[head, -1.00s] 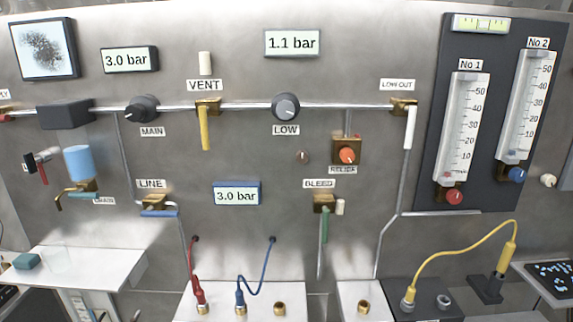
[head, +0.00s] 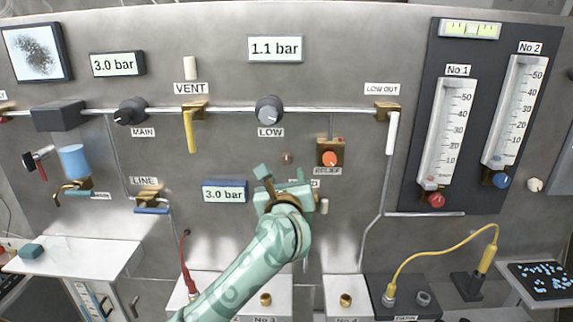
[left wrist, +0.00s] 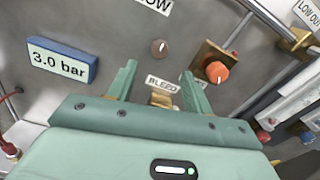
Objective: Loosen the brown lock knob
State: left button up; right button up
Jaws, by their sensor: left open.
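The small brown lock knob (head: 287,158) is on the steel panel, left of the orange relief knob (head: 330,158) and below the LOW knob (head: 269,110). In the left wrist view the brown knob (left wrist: 159,48) shows a pale mark on its face and lies just beyond the fingertips. My left gripper (head: 281,174) is open and empty, a little below the brown knob in the picture. In the left wrist view its two fingers (left wrist: 160,78) stand apart, with the BLEED label between them. My right gripper is not in view.
The brass relief block (left wrist: 212,57) is close to the right finger. A blue-framed 3.0 bar display (head: 225,191) is left of the gripper. The BLEED valve is mostly hidden behind the gripper. A pipe (head: 374,225) runs down at right.

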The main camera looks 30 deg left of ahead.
aim_at(286, 160)
pick_arm(q)
jog(key=x, duration=0.8)
jog(key=shift+w+a+b, duration=0.1)
jog(key=shift+a+b, duration=0.05)
jog(key=shift+b, duration=0.2)
jog(key=c, duration=1)
